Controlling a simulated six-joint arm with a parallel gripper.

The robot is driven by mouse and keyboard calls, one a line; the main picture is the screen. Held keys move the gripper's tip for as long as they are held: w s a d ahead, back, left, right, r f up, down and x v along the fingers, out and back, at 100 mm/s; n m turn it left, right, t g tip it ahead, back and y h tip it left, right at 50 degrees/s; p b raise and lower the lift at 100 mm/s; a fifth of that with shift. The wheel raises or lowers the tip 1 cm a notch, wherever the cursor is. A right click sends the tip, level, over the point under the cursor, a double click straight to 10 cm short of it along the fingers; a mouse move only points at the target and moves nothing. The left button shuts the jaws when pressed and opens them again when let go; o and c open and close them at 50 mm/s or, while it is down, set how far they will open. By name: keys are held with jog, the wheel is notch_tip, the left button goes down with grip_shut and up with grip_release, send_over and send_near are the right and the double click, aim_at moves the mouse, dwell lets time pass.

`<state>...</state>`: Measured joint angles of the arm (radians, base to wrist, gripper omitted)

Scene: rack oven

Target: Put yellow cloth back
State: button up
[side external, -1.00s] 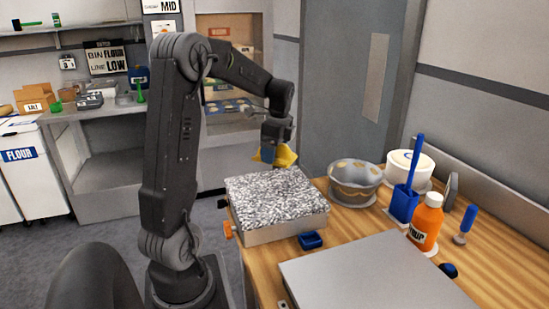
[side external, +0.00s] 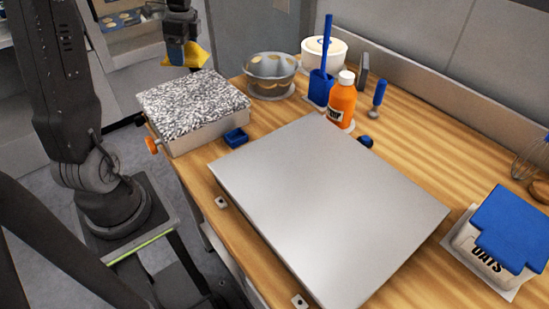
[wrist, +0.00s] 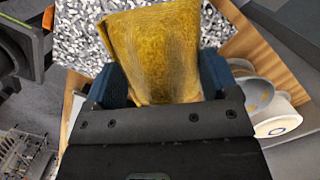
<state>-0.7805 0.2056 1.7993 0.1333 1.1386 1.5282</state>
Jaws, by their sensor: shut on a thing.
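The yellow cloth (side external: 193,56) is in my gripper (side external: 179,58), which hangs at the far end of the speckled-topped box in the side view. In the wrist view the cloth (wrist: 155,50) stands out between the two blue fingers of my gripper (wrist: 158,85), which is shut on it. The cloth is above the speckled grey-and-white surface (side external: 190,100). Part of the cloth is hidden behind the gripper in the side view.
A grey metal bowl (side external: 271,88) and a white round tub (side external: 323,55) stand to the right of the box. A blue holder (side external: 320,88), an orange bottle (side external: 342,103) and a small blue dish (side external: 236,137) are nearby. A flat grey plate (side external: 325,210) covers much of the bench.

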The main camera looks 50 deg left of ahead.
jog(key=w+d+m, duration=0.5)
jog(key=d, duration=0.8)
jog(key=m+t, duration=0.2)
jog(key=m, duration=0.6)
send_over(301, 199)
notch_tip(301, 199, down, 6)
jog(key=shift+a+r, duration=0.1)
jog(key=shift+r, duration=0.05)
jog(key=shift+d, duration=0.25)
jog(key=shift+s+f, duration=0.1)
jog(key=shift+f, duration=2.1)
